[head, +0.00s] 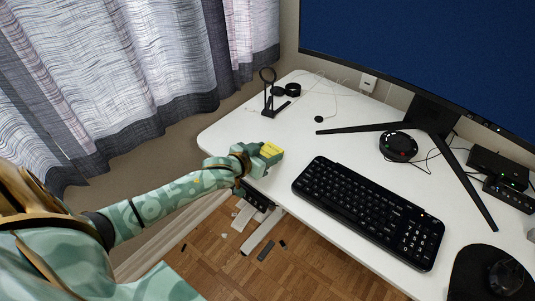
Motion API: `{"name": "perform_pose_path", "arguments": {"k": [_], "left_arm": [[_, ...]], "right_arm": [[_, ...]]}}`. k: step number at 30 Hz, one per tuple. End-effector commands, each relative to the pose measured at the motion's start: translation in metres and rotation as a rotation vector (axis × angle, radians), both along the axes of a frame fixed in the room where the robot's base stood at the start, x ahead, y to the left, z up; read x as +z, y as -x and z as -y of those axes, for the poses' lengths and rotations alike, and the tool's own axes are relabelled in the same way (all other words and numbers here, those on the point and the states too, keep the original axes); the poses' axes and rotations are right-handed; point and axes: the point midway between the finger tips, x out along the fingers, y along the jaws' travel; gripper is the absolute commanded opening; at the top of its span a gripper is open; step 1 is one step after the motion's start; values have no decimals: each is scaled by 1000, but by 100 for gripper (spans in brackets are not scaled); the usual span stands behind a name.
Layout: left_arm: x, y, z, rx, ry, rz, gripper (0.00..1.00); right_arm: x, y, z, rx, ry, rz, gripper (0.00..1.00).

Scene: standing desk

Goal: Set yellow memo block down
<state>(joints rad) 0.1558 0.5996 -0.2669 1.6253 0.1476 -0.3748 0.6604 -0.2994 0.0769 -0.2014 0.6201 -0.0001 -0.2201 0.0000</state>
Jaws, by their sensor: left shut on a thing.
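The yellow memo block (271,149) is at the left part of the white desk (232,132), near its front edge. My left gripper (268,156) is shut on the memo block. Its fingers hide part of the block. I cannot tell whether the block touches the desk top or is held just above it. My right gripper is not in view.
A black keyboard (368,210) lies right of the gripper. A black stand (269,92) is behind it, near the curtain (120,60). The monitor (430,50) stands at the back, with a round black device (398,146) before it. Desk between stand and keyboard is clear.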

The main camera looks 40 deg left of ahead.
Motion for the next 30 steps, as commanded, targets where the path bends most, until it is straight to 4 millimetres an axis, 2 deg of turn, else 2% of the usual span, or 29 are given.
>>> {"name": "perform_pose_path", "arguments": {"k": [5,6,8,17,20,30], "left_arm": [[-1,0,0,0,0,0,33],[-1,0,0,0,0,0,61],[-1,0,0,0,0,0,78],[1,0,0,0,-1,1,78],[6,8,0,0,0,1,78],[39,78,-6,1,2,2,78]], "right_arm": [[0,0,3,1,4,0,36],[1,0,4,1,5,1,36],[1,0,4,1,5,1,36],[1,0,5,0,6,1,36],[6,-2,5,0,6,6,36],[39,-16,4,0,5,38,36]]}}
